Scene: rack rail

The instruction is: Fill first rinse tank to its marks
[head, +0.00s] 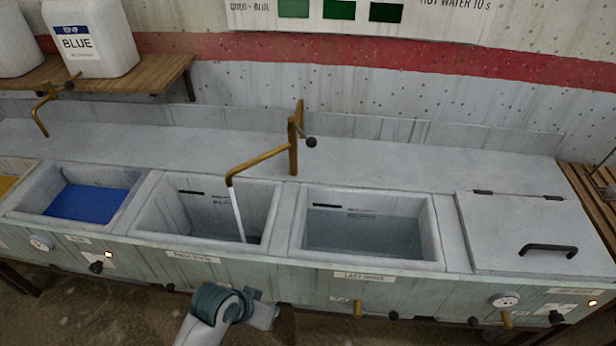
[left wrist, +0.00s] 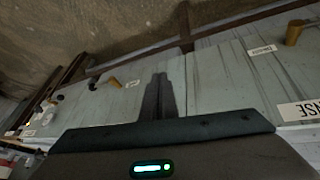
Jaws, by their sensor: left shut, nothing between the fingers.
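The first rinse tank (head: 150,222) is the open basin left of centre, with a label on its front (head: 193,257). A brass swing tap (head: 262,160) reaches over it and a pale stream of water (head: 237,215) falls inside. Dark marks (head: 190,192) show high on its back wall. The walls are bare well below the marks; the water surface is hard to make out. My left gripper (left wrist: 158,95) is shut and empty in the left wrist view, in front of the grey tank fronts. My right gripper is out of view.
A blue-filled basin (head: 88,203) is on the left. The last rinse tank (head: 437,230) holds water, with a lidded tank (head: 535,225) at right. Brass drain taps (head: 357,309) and knobs line the front. A BLUE jug (head: 92,38) stands on a wooden shelf (head: 150,75).

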